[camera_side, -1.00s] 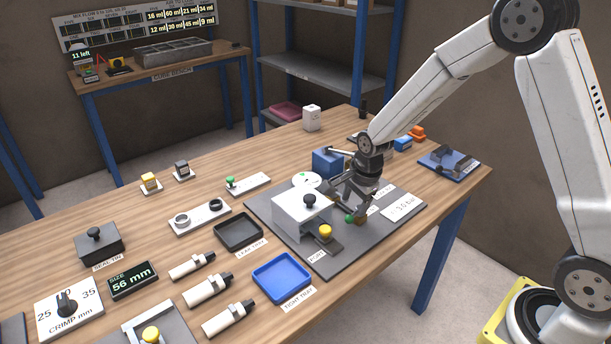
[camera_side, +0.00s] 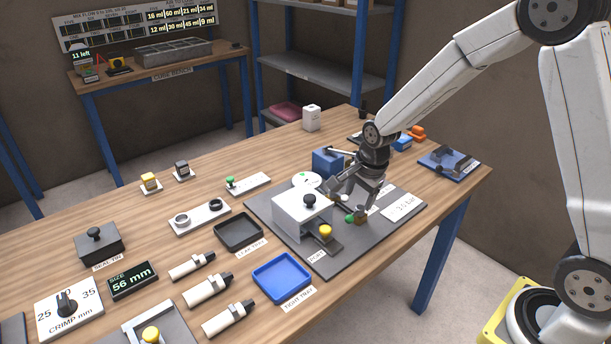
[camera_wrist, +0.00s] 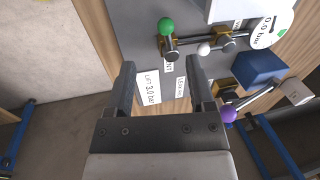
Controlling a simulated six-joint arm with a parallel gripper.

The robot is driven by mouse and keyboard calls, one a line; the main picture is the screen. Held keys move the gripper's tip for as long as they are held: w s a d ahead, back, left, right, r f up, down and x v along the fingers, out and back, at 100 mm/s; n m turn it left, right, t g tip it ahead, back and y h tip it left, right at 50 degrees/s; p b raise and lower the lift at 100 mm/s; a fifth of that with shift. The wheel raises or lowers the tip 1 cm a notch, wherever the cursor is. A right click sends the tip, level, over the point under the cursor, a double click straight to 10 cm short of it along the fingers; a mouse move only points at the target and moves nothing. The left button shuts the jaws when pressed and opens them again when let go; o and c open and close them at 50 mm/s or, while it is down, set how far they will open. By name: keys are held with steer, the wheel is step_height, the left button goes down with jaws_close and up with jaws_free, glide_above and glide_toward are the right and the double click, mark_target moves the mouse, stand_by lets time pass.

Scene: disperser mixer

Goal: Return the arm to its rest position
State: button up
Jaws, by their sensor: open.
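My gripper (camera_side: 362,192) hangs above the grey plate of the test station, just behind the green-knobbed valve (camera_side: 356,217). Its two dark fingers stand apart with nothing between them, and in the wrist view my gripper (camera_wrist: 160,88) also shows open and empty. In the wrist view the green knob (camera_wrist: 166,26) lies beyond the fingertips, apart from them. The white box with a black knob (camera_side: 302,212) stands left of the gripper on the plate. The blue block (camera_side: 327,162) stands behind it.
A blue tray (camera_side: 283,276) and a dark tray (camera_side: 238,231) lie left of the plate. Several white tubes (camera_side: 207,290) lie farther left. A blue fixture (camera_side: 449,163) sits near the table's right end. In the wrist view a purple-knobbed lever (camera_wrist: 229,115) is close to the right finger.

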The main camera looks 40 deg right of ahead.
steer(key=s+a+r+n, duration=0.1)
steer(key=s+n, duration=0.6)
steer(key=n, duration=0.1)
steer(key=s+a+r+n, duration=0.1)
steer(key=s+a+n, duration=0.1)
steer(key=s+n, duration=0.5)
steer(key=shift+s+a+r+n, duration=0.2)
steer(key=shift+a+r+n, duration=0.1)
steer(key=shift+n, duration=0.8)
